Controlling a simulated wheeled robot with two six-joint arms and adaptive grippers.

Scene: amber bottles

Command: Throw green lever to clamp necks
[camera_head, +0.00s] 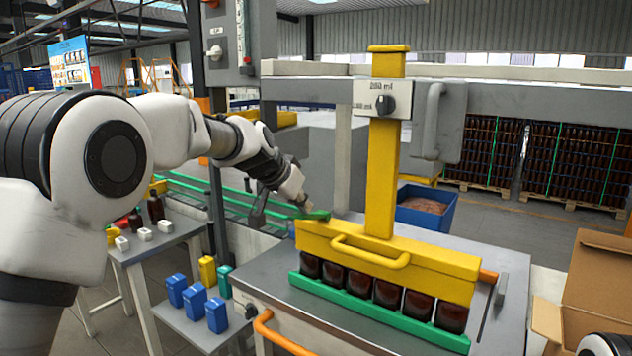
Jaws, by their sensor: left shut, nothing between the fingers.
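The green lever (318,214) sits at the left end of the yellow clamp bar (400,262). My left gripper (303,205) reaches in from the left, with its tip right at the lever. It is shut and holds nothing; whether it touches the lever I cannot tell. A row of several amber bottles (358,283) stands under the yellow bar, behind a green rail (375,318). The bar hides the bottle necks. My right gripper is not in view.
A yellow post (382,170) rises above the bar. An orange handle (275,337) is at the bench's front left. Blue and yellow blocks (194,303) stand on a low shelf at left. An open cardboard box (595,280) is at right.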

